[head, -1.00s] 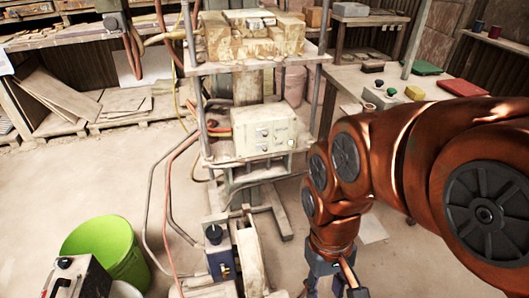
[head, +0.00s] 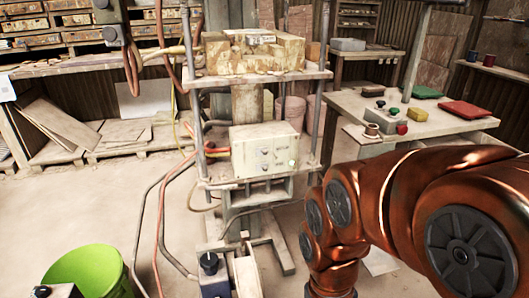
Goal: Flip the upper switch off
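A cream control box (head: 264,150) sits on the middle shelf of the press frame, near the picture centre. Its front carries small switches, one above the other; the upper switch (head: 265,140) is too small to tell its position. My gripper is out of the picture, below the frame.
Stacked blocks (head: 255,52) rest on the press's upper shelf (head: 258,78). Hoses (head: 160,220) hang left of the press. A green bucket (head: 88,272) stands at lower left. A side table (head: 440,122) with a button box (head: 385,118) is at right.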

